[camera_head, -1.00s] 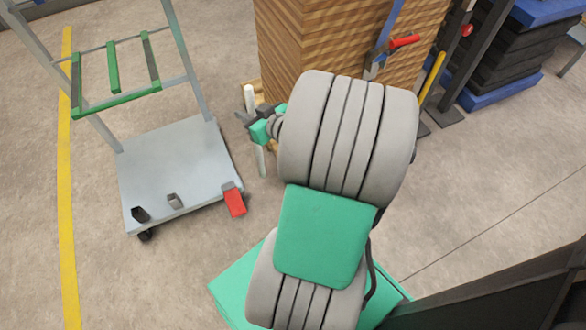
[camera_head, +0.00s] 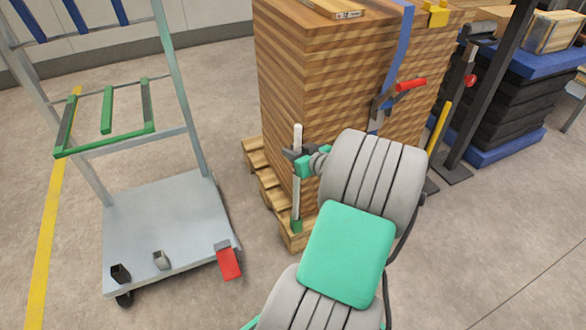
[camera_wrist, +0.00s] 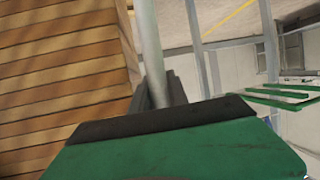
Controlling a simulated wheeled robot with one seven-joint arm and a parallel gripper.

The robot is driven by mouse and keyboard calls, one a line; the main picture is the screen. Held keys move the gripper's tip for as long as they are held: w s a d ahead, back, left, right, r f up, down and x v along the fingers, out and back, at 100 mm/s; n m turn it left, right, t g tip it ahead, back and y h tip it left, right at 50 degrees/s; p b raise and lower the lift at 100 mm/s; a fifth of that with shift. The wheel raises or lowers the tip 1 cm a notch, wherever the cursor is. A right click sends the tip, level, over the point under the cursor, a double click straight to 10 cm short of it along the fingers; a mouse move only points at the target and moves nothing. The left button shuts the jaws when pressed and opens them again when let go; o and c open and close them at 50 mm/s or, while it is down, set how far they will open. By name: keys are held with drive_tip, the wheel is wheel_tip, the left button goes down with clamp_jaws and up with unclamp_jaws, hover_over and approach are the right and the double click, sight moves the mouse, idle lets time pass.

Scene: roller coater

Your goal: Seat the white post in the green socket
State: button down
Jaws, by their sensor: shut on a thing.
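My gripper (camera_head: 302,160) is shut on the white post (camera_head: 297,139) and holds it nearly upright in front of the wood stack. In the wrist view the post (camera_wrist: 149,45) rises from between the dark fingers. A small green piece (camera_head: 296,226) shows at the post's lower end; I cannot tell whether it belongs to the post. No clearly separate green socket shows. Two short open sleeves, one dark (camera_head: 120,273) and one grey (camera_head: 161,260), stand at the trolley's front edge, left of my gripper and well apart from the post.
The grey trolley (camera_head: 165,220) has a green-barred frame (camera_head: 107,110) and a red pedal (camera_head: 228,263). The wood stack (camera_head: 325,90) on a pallet (camera_head: 265,178) is close behind the post. Floor is open between trolley and pallet. A dark upright stands to the right.

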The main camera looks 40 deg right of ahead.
sight(297, 179)
drive_tip(key=f, duration=0.4)
drive_tip(key=shift+s+a+f, duration=0.1)
drive_tip(key=shift+s+a, duration=0.2)
drive_tip(key=shift+a, duration=0.05)
drive_tip(key=c, duration=1.7)
unclamp_jaws()
drive_tip(key=o, duration=0.4)
drive_tip(key=shift+w+d, duration=0.1)
drive_tip(key=shift+r, duration=0.25)
drive_tip(key=shift+r, duration=0.1)
